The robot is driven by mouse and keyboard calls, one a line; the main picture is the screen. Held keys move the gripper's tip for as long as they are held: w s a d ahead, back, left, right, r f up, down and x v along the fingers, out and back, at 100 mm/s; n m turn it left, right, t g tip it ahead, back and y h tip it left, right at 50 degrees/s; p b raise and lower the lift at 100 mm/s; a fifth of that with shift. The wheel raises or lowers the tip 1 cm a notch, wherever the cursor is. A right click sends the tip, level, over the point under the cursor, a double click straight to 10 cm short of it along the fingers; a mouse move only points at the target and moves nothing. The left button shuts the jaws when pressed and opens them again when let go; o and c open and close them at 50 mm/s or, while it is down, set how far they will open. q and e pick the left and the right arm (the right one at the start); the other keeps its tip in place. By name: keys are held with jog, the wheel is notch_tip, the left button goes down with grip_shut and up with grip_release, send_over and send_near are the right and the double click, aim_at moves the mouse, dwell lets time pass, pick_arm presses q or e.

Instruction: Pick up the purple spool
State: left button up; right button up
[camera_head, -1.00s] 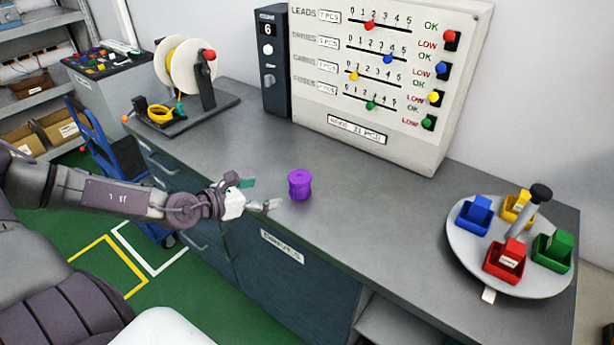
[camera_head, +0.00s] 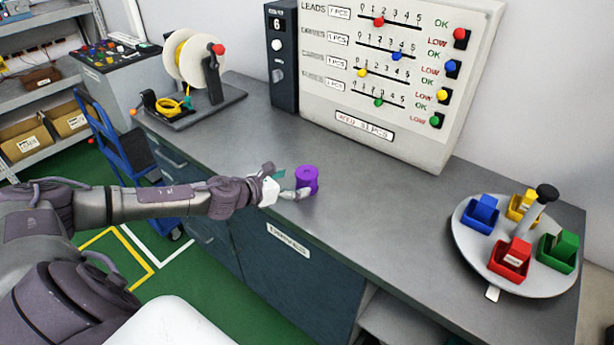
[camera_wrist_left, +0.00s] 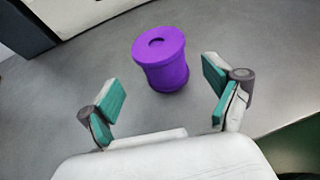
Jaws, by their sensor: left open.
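The purple spool (camera_head: 308,178) stands upright on the grey workbench near its front edge. In the left wrist view the spool (camera_wrist_left: 163,62) shows its round top with a dark central hole. My left gripper (camera_head: 288,184) is at the spool's left side in the head view. In the left wrist view my left gripper (camera_wrist_left: 166,95) is open, its teal-padded fingers apart, with the spool just beyond and between the fingertips. No grip on the spool shows. My right gripper is not in view.
A round tray (camera_head: 468,250) with coloured bins stands at the bench's right end. A slider panel (camera_head: 400,120) and a dark box (camera_head: 283,60) stand at the back. A reel stand (camera_head: 212,95) is at the left. Bench around the spool is clear.

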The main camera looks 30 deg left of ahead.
aim_at(299, 184)
pick_arm(q)
jog(key=p+x, duration=0.1)
jog(key=x, duration=0.4)
jog(key=shift+s+d+f+p, duration=0.1)
jog(key=shift+d+f+p, duration=0.15)
jog(key=shift+p, duration=0.1)
jog(key=shift+w+f, duration=0.2)
jog(key=shift+w, duration=0.05)
jog(key=shift+s, duration=0.1)
jog(key=shift+c, duration=1.3)
jog(key=c, duration=1)
jog(key=shift+r, duration=0.1)
jog(key=shift+c, duration=0.2)
